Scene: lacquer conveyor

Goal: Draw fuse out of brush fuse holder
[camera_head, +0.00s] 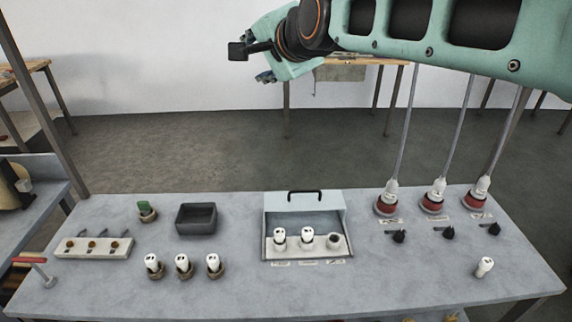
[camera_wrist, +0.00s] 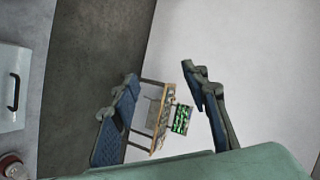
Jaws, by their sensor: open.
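A grey fuse box (camera_head: 268,222) with its lid raised stands at the middle of the table. It has three round holders in a row. The left holder bears a white fuse (camera_head: 279,234), the middle one bears another white fuse (camera_head: 307,235), and the right holder (camera_head: 333,240) looks empty. The labels in front are too small to read, so I cannot tell which holder is the brush one. My gripper (camera_head: 264,66) is high above and behind the table, well away from the box. In the wrist view my gripper (camera_wrist: 160,74) is open and empty.
Three white fuses (camera_head: 183,263) stand in brown rings at front left, near a dark tray (camera_head: 197,219). A single white fuse (camera_head: 484,267) stands at right. Red-based plugs (camera_head: 432,203) with cables rising and black knobs (camera_head: 449,232) occupy the right side. The front middle is clear.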

